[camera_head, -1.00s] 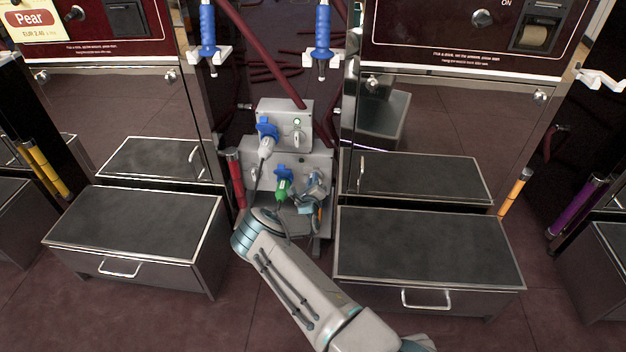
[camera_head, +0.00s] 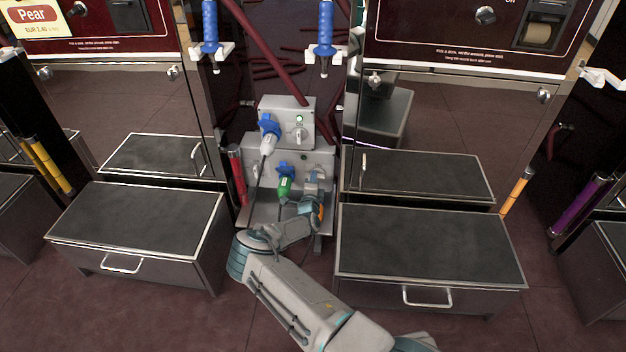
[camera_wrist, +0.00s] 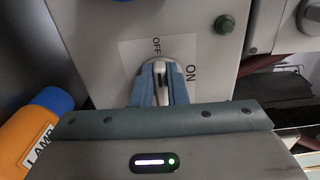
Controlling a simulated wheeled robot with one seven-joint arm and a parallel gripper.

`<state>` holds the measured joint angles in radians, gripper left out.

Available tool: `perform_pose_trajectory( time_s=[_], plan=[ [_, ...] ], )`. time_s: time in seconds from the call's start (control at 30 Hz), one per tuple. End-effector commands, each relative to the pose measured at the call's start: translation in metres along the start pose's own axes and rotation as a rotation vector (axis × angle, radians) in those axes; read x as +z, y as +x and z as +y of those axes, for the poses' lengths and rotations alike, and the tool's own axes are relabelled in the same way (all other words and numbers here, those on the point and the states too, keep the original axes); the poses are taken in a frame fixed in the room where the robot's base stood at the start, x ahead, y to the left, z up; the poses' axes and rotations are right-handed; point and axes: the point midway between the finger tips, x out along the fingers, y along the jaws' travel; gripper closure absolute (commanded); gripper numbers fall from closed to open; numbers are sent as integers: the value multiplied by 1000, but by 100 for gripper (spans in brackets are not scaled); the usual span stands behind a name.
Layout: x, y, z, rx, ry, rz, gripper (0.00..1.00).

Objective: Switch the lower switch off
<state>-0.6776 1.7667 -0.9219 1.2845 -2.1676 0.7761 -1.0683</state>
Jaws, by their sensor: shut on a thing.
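The lower switch is on the lower grey box (camera_head: 318,157). In the wrist view its metal handle (camera_wrist: 161,84) stands between the two blue-grey fingers of my gripper (camera_wrist: 161,76). My gripper is shut on it. The label plate (camera_wrist: 128,55) behind it reads OFF just above the fingers and ON to their right. The fingers cover part of the handle, so its exact setting is hard to read. A dark green lamp (camera_wrist: 224,24) on the box looks unlit. In the head view my gripper (camera_head: 316,178) is at the box's right side, and the handle is hidden.
A green plug (camera_head: 285,187) sits left of my gripper. An orange and blue piece marked LAMP (camera_wrist: 32,133) is close by in the wrist view. The upper box (camera_head: 283,115) has its own switch (camera_head: 299,134) and a lit green lamp. Steel step boxes stand on both sides.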

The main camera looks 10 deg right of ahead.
Motion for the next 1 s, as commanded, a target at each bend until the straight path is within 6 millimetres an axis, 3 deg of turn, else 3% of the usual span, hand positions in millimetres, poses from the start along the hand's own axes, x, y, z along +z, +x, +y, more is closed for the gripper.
perform_pose_trajectory(
  time_s=[0.6, 0.63, 0.7, 1.0],
  plan=[
    [-1, -1, 2, 3, -41, 2, 100],
    [-1, -1, 2, 3, -41, 2, 79],
    [-1, -1, 2, 3, -40, 1, 65],
    [0, -2, 1, 1, -39, 1, 65]
  ],
)
